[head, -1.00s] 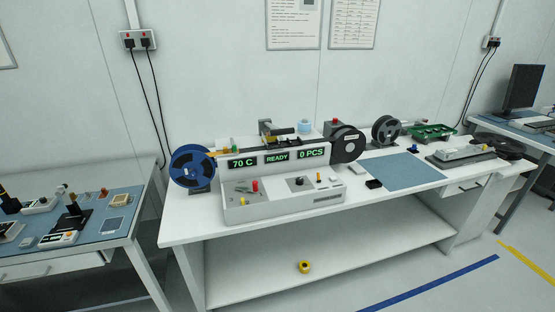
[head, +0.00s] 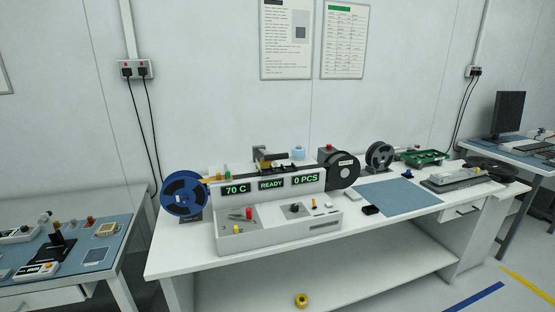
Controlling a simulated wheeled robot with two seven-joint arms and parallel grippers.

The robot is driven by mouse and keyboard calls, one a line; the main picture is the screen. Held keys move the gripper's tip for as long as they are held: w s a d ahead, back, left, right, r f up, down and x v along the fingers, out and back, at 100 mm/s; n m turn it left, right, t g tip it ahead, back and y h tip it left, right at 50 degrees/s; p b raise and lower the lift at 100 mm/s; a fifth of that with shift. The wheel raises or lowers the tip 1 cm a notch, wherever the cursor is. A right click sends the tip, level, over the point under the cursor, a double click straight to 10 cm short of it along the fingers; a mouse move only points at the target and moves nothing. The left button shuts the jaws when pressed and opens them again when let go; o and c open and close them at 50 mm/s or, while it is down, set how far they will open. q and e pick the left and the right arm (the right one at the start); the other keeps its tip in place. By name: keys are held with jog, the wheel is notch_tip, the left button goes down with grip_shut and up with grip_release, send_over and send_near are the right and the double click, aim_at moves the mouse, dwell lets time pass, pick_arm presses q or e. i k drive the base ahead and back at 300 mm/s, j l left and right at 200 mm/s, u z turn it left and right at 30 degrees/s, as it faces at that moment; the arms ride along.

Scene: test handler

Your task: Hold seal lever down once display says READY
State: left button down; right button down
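The test handler (head: 275,228) stands on the white bench in the head view. Its display (head: 270,184) shows green text: 70 C, READY and 0 PCS. Behind the display, near its middle, a dark seal lever (head: 268,155) with a yellowish part below it sits above the tape track. A blue reel (head: 184,193) is at the handler's left end and a dark reel (head: 343,170) at its right end. Neither of my grippers is in view, and nothing touches the lever.
The white bench (head: 400,222) has a blue mat (head: 399,196), a small black box (head: 371,210), a grey reel (head: 379,156) and a green tray (head: 424,157) to the right. A side table (head: 60,262) stands left. A yellow roll (head: 301,300) lies on the lower shelf.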

aim_at(268, 157)
jog(key=i+l, duration=0.2)
jog(key=l, duration=0.2)
jog(key=i+l, duration=0.15)
jog(key=l, duration=0.3)
jog(key=i+l+z, duration=0.1)
jog(key=l, duration=0.3)
jog(key=i+l, duration=0.5)
jog(key=l, duration=0.3)
